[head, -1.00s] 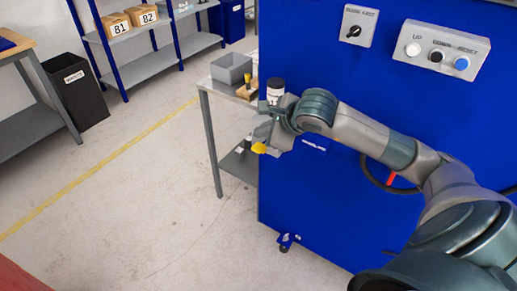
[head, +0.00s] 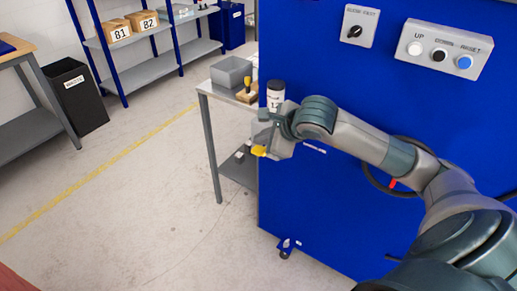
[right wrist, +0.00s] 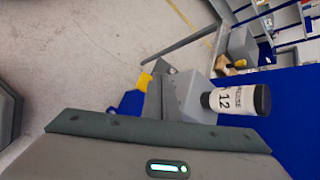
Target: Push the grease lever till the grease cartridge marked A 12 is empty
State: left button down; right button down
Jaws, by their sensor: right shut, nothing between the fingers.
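The grease cartridge (head: 276,99) is a white cylinder with a black cap, standing by the left edge of the blue cabinet in the head view. In the right wrist view the cartridge (right wrist: 238,99) lies sideways in the picture, with "12" readable on its label. My right gripper (head: 266,133) is shut and empty, just below the cartridge. A yellow piece (head: 258,151), which looks like the lever's end, is at its fingertips. It also shows beside the fingers in the right wrist view (right wrist: 145,80); I cannot tell whether they touch. My left gripper is out of view.
The blue cabinet (head: 310,210) fills the right, with a rotary switch (head: 354,31) and a button box (head: 438,50). A grey table (head: 208,88) behind holds a grey bin (head: 231,70). Open floor lies left, with a black waste bin (head: 76,95).

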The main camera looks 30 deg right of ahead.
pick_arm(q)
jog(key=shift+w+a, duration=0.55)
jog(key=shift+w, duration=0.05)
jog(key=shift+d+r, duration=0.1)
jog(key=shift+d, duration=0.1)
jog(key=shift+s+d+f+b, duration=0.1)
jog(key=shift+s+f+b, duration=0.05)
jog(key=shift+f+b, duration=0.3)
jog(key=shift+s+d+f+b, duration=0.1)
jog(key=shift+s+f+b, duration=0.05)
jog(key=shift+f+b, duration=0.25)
pick_arm(e)
jog(key=shift+f, duration=0.45)
dwell(0.4)
